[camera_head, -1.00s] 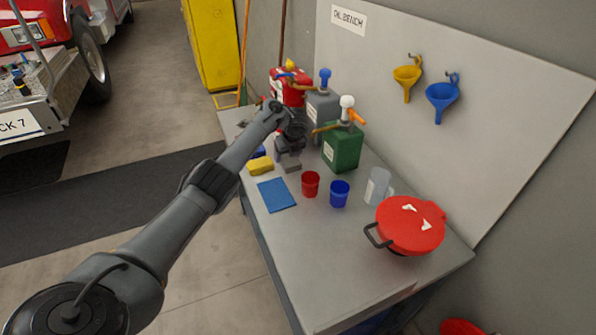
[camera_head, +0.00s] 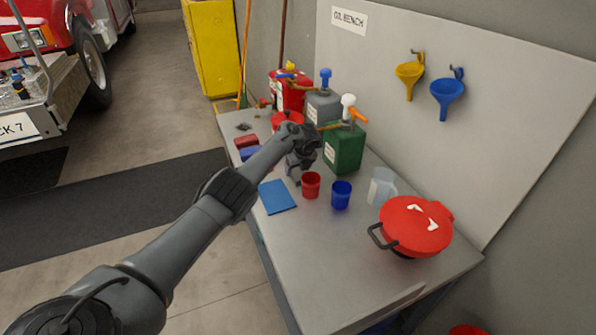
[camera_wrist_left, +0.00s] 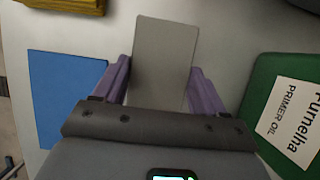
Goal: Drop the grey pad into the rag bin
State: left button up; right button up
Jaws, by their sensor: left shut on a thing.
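The grey pad (camera_wrist_left: 165,60) lies between the two purple fingers of my left gripper (camera_wrist_left: 160,80) in the left wrist view. The gripper is shut on it. In the head view my left gripper (camera_head: 297,180) is low over the bench, just left of the red cup, and the arm largely hides the pad. A red lidded container (camera_head: 415,226) with a dark handle stands at the bench's near right end. A red thing (camera_head: 468,330) is cut off at the bottom edge. I cannot tell which one is the rag bin. My right gripper is out of view.
A red cup (camera_head: 311,185), a blue cup (camera_head: 341,195) and a clear jug (camera_head: 382,186) stand close by. A blue cloth (camera_head: 277,197) lies left of them. A green can (camera_head: 344,147) and a grey can (camera_head: 323,106) stand behind. The bench front (camera_head: 320,265) is clear.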

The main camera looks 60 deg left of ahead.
pick_arm(q)
jog(key=shift+w, duration=0.1)
jog(key=o, duration=1.1)
jog(key=shift+r, duration=0.3)
jog(key=p+v, duration=0.6)
jog(key=v, duration=0.5)
jog(key=shift+r, duration=0.25)
